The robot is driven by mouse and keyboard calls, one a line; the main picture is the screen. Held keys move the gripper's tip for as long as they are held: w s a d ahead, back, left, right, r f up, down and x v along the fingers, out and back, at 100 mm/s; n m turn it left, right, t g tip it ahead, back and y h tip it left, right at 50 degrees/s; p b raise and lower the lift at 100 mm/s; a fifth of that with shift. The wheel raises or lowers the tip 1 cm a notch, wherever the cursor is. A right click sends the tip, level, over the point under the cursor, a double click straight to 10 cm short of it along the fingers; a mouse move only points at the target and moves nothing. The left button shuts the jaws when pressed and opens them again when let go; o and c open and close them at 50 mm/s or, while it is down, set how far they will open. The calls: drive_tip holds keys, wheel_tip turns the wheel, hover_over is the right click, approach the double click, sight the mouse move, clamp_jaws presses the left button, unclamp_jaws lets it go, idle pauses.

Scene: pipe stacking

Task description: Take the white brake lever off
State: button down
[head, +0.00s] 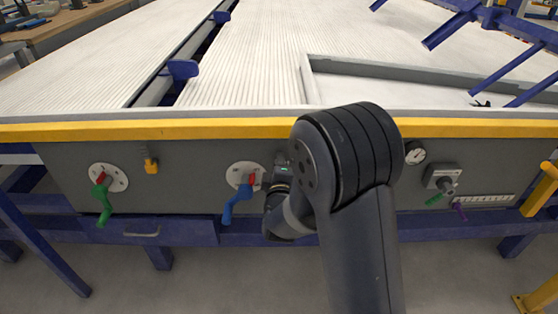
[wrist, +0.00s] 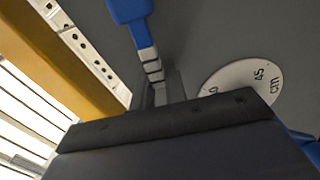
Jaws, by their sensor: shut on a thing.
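My gripper (head: 283,165) is at the grey front panel, just right of the blue lever (head: 236,204) and left of my large black arm joint. In the wrist view a narrow part with pale and dark bands (wrist: 151,66) rises from the dark gripper body, with a blue end above it. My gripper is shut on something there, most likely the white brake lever. The lever's shape is not clear in either view, and my gripper and arm cover that part of the panel.
A green lever (head: 102,200) sits on a white dial at the left, beside a small yellow part (head: 151,164). A gauge (head: 415,153) and a grey switch box (head: 443,178) are to the right. A yellow edge strip (head: 200,129) runs above the panel. A dial marked 45 cm (wrist: 240,83) shows in the wrist view.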

drive_tip(key=shift+f, duration=0.2)
idle(0.4)
drive_tip(key=c, duration=1.4)
unclamp_jaws()
drive_tip(key=shift+c, duration=0.2)
drive_tip(key=s+p, duration=0.1)
drive_tip(key=s, duration=1)
drive_tip(key=shift+a, duration=0.2)
drive_tip(key=shift+w, duration=0.1)
drive_tip(key=w, duration=0.5)
drive_tip(key=w+b, duration=0.1)
drive_tip(key=w, duration=0.4)
drive_tip(key=shift+w+d, duration=0.2)
drive_tip(key=shift+w, duration=0.1)
drive_tip(key=shift+w+r, duration=0.1)
drive_tip(key=shift+r, duration=0.1)
